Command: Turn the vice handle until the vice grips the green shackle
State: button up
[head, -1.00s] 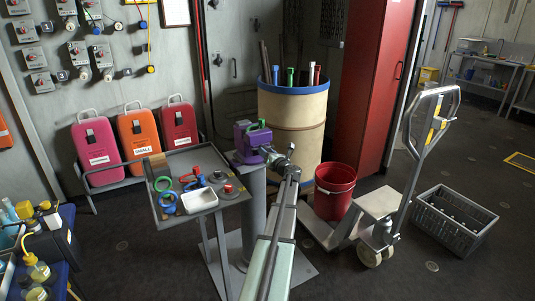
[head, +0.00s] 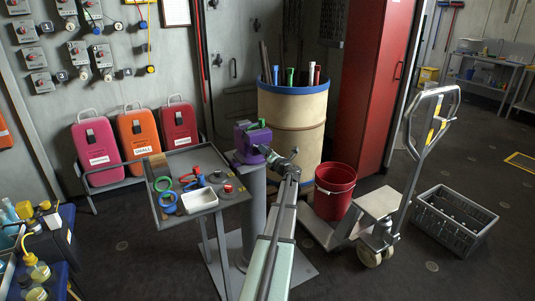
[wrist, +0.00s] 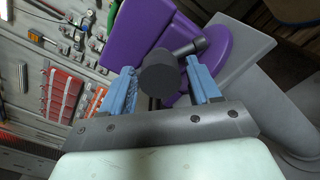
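The purple vice (head: 249,150) stands on a grey pedestal beside the tray table. The green shackle (head: 261,124) sits at the top of the vice; it is too small to tell whether the jaws touch it. The vice handle's dark round knob (wrist: 158,74) lies between the fingers of my gripper (wrist: 162,88). The two blue fingers are spread, with a gap on each side of the knob. In the head view my gripper (head: 285,164) is at the vice's right side.
A tray table (head: 174,217) with coloured shackles and a white container stands left of the vice. A tan drum (head: 290,120) is behind it. A red bucket (head: 334,187) and a pallet truck (head: 377,205) stand to the right.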

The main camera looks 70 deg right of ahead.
jog(key=v, duration=0.7)
dwell(0.6)
dwell(0.5)
